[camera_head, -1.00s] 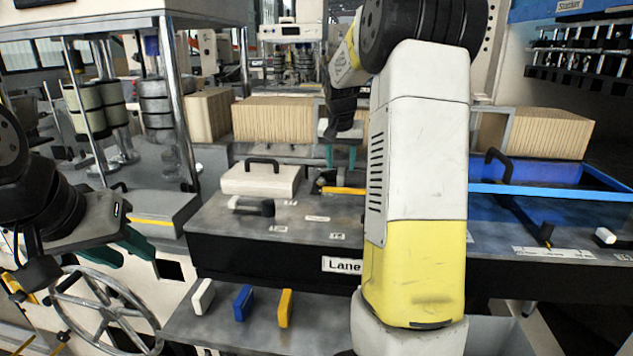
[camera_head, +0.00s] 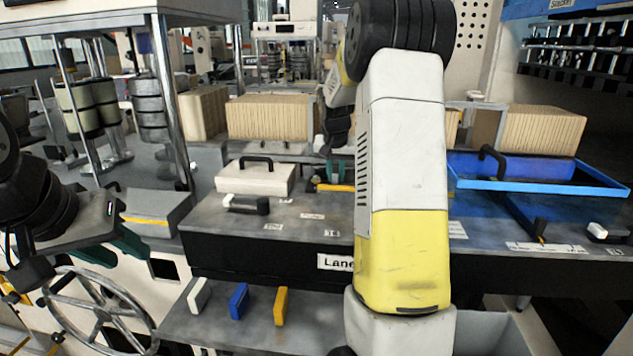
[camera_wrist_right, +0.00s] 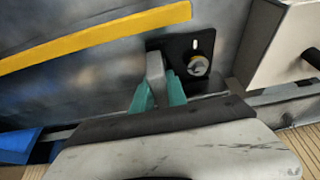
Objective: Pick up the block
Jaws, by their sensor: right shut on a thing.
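My right gripper (camera_wrist_right: 157,92) is shut on a small grey block (camera_wrist_right: 155,66) in the right wrist view. The teal fingers grip its lower part, and the block stands against a black plate with a round knob (camera_wrist_right: 198,66). I cannot tell whether the block touches the surface. In the head view the right gripper (camera_head: 328,168) is small and partly hidden behind my right arm; the block is not clear there.
A yellow bar (camera_wrist_right: 95,38) lies near the block. A white box with a black handle (camera_head: 255,178) sits on the grey table. White, blue (camera_head: 239,300) and yellow pieces stand on the lower shelf. A blue tray (camera_head: 530,187) is at the right, a handwheel (camera_head: 95,310) at lower left.

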